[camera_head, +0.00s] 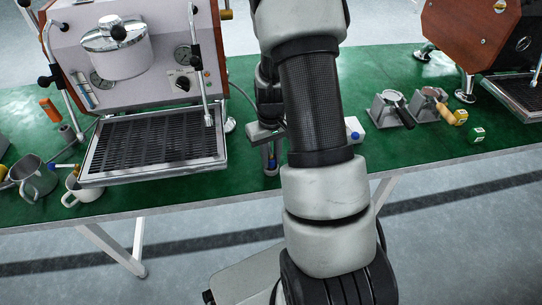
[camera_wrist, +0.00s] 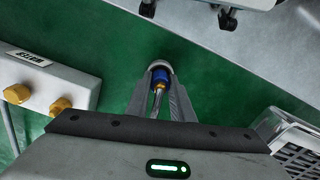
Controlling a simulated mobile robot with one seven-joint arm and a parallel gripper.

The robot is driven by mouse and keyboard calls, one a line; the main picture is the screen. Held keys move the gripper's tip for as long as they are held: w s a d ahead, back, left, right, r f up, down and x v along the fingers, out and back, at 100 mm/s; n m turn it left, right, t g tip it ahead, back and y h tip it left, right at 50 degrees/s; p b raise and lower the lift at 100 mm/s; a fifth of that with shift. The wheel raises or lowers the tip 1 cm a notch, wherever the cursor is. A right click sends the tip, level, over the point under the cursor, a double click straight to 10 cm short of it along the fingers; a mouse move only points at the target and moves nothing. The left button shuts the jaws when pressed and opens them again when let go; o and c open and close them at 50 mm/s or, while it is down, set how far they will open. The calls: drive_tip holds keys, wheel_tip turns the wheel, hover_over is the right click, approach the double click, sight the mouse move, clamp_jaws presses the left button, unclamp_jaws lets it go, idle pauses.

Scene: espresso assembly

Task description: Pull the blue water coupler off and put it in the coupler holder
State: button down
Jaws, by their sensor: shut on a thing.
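My gripper (camera_wrist: 160,100) points down over the green table in the wrist view, its two fingers shut on the blue water coupler (camera_wrist: 161,75). A brass-coloured part and a thin shaft show between the fingers. A pale round rim (camera_wrist: 160,65) shows at the coupler's far end; I cannot tell whether it is the coupler holder or whether the coupler sits in it. A white block (camera_wrist: 45,82) marked WATER, with brass fittings, stands to the left, apart from the coupler. In the head view my gripper (camera_head: 270,150) is right of the espresso machine's drip tray, partly hidden by my arm.
The espresso machine (camera_head: 130,50) and its drip tray (camera_head: 150,176) stand left. Portafilters on stands (camera_head: 390,108) and a second machine (camera_head: 475,35) are right. The green table's front edge (camera_head: 225,208) is close to my gripper.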

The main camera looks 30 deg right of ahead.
drive_tip(key=shift+f, duration=0.3)
drive_tip(key=c, duration=1.5)
unclamp_jaws()
drive_tip(key=shift+o, duration=0.2)
wheel_tip(320, 180, up, 18)
drive_tip(key=f+p, duration=0.1)
drive_tip(key=p, duration=0.3)
drive_tip(key=s+a+r+t, duration=0.1)
drive_tip(key=s+a+r, duration=0.2)
drive_tip(key=r, duration=0.3)
drive_tip(key=s+a+r+t, duration=0.1)
drive_tip(key=s+a+r, duration=0.1)
drive_tip(key=a+r, duration=0.3)
drive_tip(key=s+a+r+t, duration=0.45)
drive_tip(key=s+r, duration=0.35)
drive_tip(key=s, duration=0.4)
wheel_tip(320, 180, up, 18)
drive_tip(key=p, duration=1.8)
drive_tip(key=shift+w+g, duration=0.15)
drive_tip(key=shift+g, duration=0.3)
